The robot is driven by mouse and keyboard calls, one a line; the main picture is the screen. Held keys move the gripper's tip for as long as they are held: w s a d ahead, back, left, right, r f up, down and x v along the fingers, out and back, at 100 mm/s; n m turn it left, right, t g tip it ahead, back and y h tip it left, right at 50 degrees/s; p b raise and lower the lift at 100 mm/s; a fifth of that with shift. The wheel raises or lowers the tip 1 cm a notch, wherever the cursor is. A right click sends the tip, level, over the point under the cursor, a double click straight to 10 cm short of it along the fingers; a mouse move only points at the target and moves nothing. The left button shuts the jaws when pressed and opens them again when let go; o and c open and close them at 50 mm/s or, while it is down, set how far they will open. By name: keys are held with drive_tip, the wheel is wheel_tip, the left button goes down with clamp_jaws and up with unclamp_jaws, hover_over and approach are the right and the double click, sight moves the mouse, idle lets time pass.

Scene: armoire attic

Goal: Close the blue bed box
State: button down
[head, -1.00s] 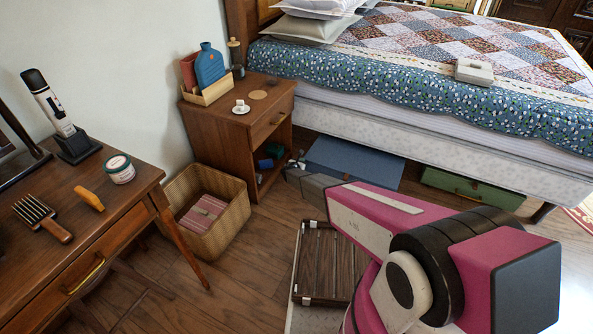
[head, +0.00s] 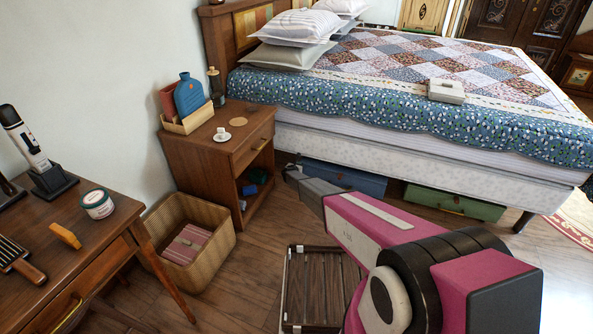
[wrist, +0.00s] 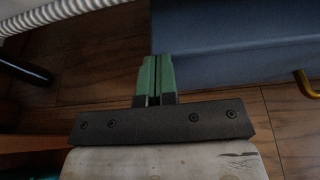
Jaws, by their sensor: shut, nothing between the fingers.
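The blue bed box (head: 345,179) is under the near side of the bed, close to the nightstand. Only a low strip of it shows in the head view, partly behind my arm. In the wrist view the blue box (wrist: 235,62) fills the upper right, with a brass handle (wrist: 305,84) at the right edge. My gripper (wrist: 157,60) has its green fingers shut and empty, at the left end of the box. I cannot tell whether they touch it. In the head view the fingers are mostly hidden behind my wrist.
A green box (head: 455,203) sits under the bed (head: 450,165) to the right. A wooden nightstand (head: 225,155) and a wicker basket (head: 190,240) stand left. A dark bed leg (wrist: 22,70) shows in the wrist view.

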drive_tip(key=shift+w, duration=0.25)
idle(0.3)
